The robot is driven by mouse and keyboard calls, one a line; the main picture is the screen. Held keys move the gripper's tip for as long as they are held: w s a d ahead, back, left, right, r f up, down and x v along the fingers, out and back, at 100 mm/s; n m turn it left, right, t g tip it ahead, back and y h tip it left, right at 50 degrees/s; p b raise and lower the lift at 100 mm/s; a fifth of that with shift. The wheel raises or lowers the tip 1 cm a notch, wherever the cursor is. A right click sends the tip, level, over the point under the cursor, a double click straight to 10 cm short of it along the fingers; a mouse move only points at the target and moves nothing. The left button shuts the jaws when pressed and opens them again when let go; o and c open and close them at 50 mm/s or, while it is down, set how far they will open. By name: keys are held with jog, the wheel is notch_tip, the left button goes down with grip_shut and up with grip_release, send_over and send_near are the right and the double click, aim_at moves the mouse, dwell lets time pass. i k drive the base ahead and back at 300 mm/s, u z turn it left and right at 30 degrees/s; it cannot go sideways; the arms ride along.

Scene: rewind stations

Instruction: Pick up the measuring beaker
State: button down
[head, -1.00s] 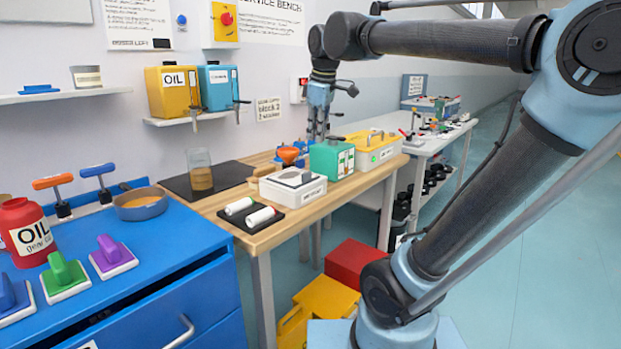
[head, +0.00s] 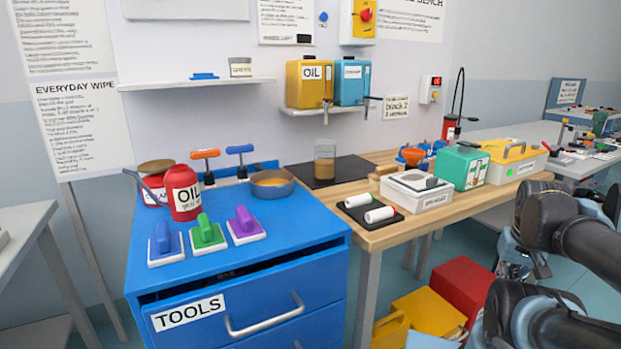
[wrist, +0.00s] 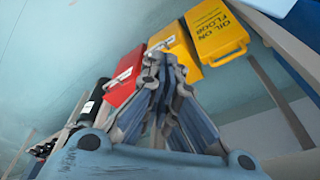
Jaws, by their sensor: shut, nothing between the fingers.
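The measuring beaker appears to be the clear, straight-sided vessel (head: 325,162) holding brown liquid in the head view. It stands upright on a black mat (head: 350,168) at the left end of the wooden bench, close to the wall. My gripper (wrist: 165,60) is shut and empty in the wrist view, pointing toward the red and yellow boxes on the floor. My arm is at the right of the head view, well away from the beaker. The beaker does not show in the wrist view.
A blue tool cabinet (head: 240,275) with an oil can (head: 183,193) and a pan (head: 272,184) stands left of the bench. Oil dispensers (head: 308,83) hang above the beaker. A white box (head: 417,190) and rollers stand to its right. A red box (head: 464,285) sits below.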

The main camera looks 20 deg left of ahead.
aim_at(324, 149)
jog(key=u, duration=0.05)
jog(key=k, duration=0.5)
jog(key=u, duration=2.35)
jog(key=k, duration=0.45)
jog(key=z, duration=0.2)
jog(key=i, duration=0.55)
